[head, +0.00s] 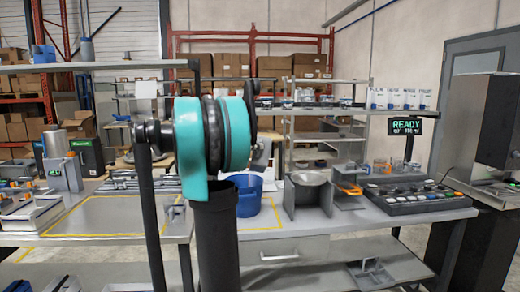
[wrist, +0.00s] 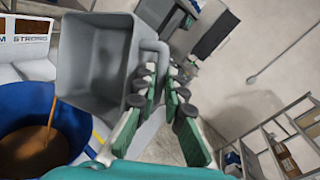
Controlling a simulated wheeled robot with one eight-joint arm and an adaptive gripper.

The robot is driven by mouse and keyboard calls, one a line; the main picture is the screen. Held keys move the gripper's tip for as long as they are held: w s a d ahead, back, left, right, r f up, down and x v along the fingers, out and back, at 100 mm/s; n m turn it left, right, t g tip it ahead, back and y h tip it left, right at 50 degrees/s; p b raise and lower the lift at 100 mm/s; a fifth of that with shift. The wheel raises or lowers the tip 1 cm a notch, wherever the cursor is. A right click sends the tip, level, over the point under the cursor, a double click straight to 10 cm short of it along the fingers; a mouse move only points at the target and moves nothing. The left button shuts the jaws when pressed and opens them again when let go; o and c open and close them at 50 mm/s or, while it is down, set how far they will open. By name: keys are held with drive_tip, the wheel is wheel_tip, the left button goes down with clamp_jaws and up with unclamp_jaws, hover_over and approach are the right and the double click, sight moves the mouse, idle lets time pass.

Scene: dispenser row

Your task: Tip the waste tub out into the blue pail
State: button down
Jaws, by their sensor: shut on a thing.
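The grey waste tub (wrist: 95,62) is tilted at upper left in the wrist view. My gripper (wrist: 161,76) is shut on its handle. A thin brown stream runs from the tub down into the blue pail (wrist: 25,98). Brown matter shows inside the pail at lower left. In the head view the blue pail (head: 247,206) stands on the bench just behind my arm. There my arm hides the gripper and most or all of the tub.
Right of the pail stands a grey open-topped holder (head: 308,192). Farther right is a dark panel of knobs (head: 405,195) below a READY sign (head: 406,126). A yellow-outlined bare area (head: 115,215) lies left on the bench.

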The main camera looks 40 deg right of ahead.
drive_tip(key=w+a+n+h, duration=0.3)
drive_tip(key=w+a+h, duration=0.1)
drive_tip(key=a+h, duration=0.1)
drive_tip(key=shift+a+f+t+h, duration=0.3)
drive_tip(key=shift+a+h, duration=0.1)
drive_tip(key=shift+a, duration=0.3)
idle(0.3)
idle(0.7)
drive_tip(key=s+d+f+m+t+y, duration=0.2)
drive_tip(key=s+d+m+t+y, duration=0.1)
drive_tip(key=d+y, duration=0.5)
drive_tip(key=s+d+f+m+t+y, duration=0.2)
drive_tip(key=s+d+m+y, duration=0.2)
drive_tip(key=s+d+y, duration=0.3)
drive_tip(key=shift+s+d+f+m+t+y, duration=0.2)
drive_tip(key=shift+d+f+m+t+y, duration=0.35)
drive_tip(key=shift+y, duration=1.05)
drive_tip(key=shift+r, duration=0.15)
